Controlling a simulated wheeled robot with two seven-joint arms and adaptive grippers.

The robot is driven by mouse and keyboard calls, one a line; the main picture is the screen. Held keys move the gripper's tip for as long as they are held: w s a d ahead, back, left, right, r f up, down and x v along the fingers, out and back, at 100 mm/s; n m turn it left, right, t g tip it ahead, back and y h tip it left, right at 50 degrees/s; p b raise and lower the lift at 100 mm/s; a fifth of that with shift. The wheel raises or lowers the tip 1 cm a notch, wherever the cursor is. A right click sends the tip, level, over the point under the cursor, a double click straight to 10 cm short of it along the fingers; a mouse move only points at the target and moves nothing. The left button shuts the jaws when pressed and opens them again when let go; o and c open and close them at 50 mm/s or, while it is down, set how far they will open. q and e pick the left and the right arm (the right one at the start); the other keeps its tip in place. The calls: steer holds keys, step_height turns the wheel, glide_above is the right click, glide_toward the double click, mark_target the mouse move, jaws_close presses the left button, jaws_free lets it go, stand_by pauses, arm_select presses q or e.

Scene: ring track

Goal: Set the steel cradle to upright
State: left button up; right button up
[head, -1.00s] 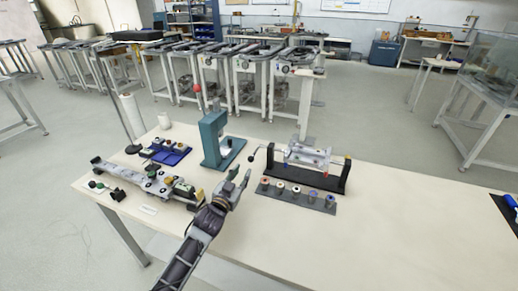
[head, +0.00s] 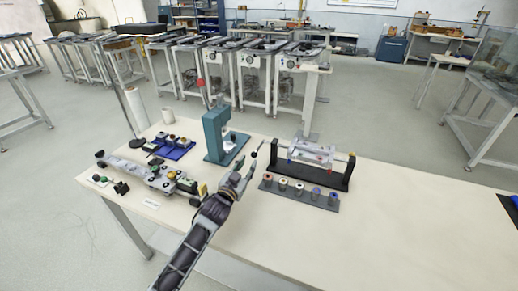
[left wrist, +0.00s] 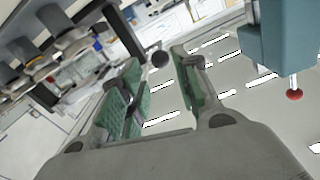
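The steel cradle (head: 312,153) is a silver frame with red and blue marks, hung between the end posts of a black stand (head: 335,180). I cannot tell its exact tilt. A crank with a dark ball knob (head: 254,154) sticks out at the stand's left end. My left gripper (head: 246,174) is just in front of and below this knob. In the left wrist view my left gripper (left wrist: 160,85) is open and empty, with green pads. The dark knob (left wrist: 160,60) shows beyond the gap between its fingertips, apart from them. My right gripper is not in view.
A grey strip with several coloured-top cylinders (head: 300,193) lies before the stand. A teal press (head: 217,138) stands left of the gripper; its red knob (left wrist: 294,95) shows in the left wrist view. A blue tray (head: 172,150) and a fixture rail (head: 150,178) lie further left.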

mark_target(259, 147)
arm_select(q)
steer(key=shift+b+x, duration=0.3)
steer(key=shift+x, duration=5.85)
jaws_close()
